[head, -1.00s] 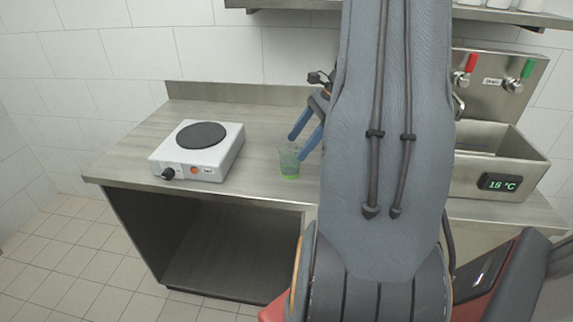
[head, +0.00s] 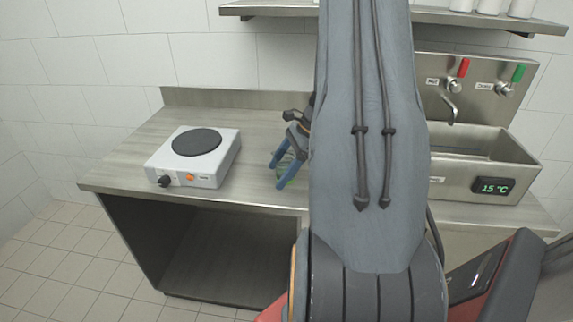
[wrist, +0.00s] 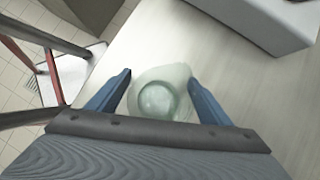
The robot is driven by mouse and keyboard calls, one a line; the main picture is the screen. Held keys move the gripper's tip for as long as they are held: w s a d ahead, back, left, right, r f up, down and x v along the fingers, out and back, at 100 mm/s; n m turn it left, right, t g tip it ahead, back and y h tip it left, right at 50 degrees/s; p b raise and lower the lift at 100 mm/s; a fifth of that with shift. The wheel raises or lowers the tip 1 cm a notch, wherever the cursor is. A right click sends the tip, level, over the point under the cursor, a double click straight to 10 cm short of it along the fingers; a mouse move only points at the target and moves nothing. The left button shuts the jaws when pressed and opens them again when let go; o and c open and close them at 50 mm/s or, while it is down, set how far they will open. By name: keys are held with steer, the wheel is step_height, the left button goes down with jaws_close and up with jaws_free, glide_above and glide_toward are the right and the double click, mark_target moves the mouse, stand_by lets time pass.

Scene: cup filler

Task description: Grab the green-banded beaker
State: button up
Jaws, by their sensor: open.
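The beaker (head: 289,172) stands on the steel counter, with a bit of green showing at its lower part in the head view. In the wrist view the clear beaker (wrist: 157,98) lies between the two blue fingers, seen from above, and its band cannot be made out there. My gripper (head: 289,174) is open, with one finger on each side of the beaker. In the wrist view my gripper (wrist: 160,84) shows gaps between fingers and glass. The fingers partly cover the beaker in the head view.
A white hot plate (head: 197,157) with a dark disc stands to the left on the counter (head: 125,172). A steel sink (head: 470,170) with a 15 °C display is at the right. A shelf (head: 430,14) with white containers hangs above.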

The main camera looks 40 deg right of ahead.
steer(key=shift+f, duration=0.1)
steer(key=shift+c, duration=0.2)
steer(key=c, duration=1.2)
steer(key=shift+o, duration=0.2)
